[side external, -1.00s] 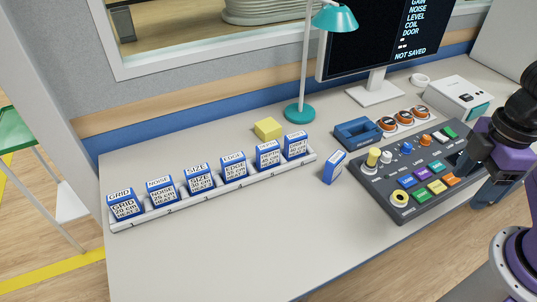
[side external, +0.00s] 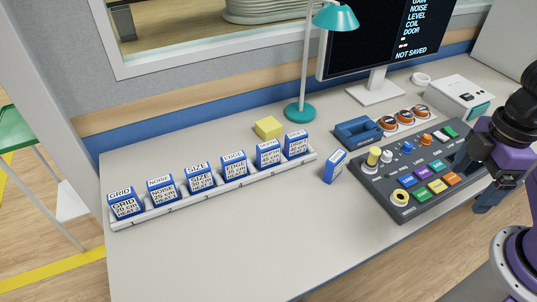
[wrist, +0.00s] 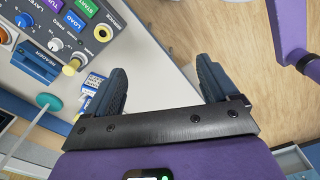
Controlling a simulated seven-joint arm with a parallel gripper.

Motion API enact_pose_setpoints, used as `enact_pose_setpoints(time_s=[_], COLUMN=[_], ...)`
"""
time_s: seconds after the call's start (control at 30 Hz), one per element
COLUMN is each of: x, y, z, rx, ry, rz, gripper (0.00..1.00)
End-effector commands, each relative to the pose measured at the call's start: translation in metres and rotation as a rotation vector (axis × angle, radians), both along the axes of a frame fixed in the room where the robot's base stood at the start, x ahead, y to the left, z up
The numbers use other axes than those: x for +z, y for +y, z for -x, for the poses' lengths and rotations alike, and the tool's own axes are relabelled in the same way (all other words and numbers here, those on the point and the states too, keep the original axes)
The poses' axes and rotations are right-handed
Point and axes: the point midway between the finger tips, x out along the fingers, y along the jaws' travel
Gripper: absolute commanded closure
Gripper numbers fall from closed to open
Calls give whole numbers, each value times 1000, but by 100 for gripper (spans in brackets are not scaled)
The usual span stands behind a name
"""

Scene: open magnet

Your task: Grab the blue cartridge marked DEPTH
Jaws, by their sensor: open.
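The blue cartridge marked DEPTH (side external: 268,153) stands in the long white rack (side external: 215,193), in the side external view. It has a white label and is second from the rack's right end, between the EDGE cartridge (side external: 234,166) and the rightmost cartridge (side external: 296,144). My gripper (wrist: 162,66) is open with nothing between its fingers. In the side external view it is at the far right, by the control panel, well away from the rack. In the wrist view I cannot make out the DEPTH cartridge.
More blue cartridges, GRID (side external: 124,205), NOISE (side external: 161,189) and SIZE (side external: 199,178), fill the rack's left part. A loose blue cartridge (side external: 335,167) stands between rack and control panel (side external: 428,200). A yellow block (side external: 268,128) and teal lamp (side external: 300,112) stand behind. The front table is clear.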

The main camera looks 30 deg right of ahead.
Motion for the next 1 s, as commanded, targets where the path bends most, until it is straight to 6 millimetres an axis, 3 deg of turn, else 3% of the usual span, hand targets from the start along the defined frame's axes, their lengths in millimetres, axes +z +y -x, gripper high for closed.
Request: enact_pose_setpoints(time_s=[0.13,0.27,0.4,0.6,0.8,1.0], x=[-8,-24,-47,-83,-120,-154], y=[23,70,126,188,220,222], z=[-11,-36,-74,-137,-202,-257], rx=[-35,-123,-262,-479,-690,-860], ry=[5,7,-21,-121,-299,-550], rz=[-47,-149,-276,-428,-536,-599], gripper=[13,13,13,13,13,13])
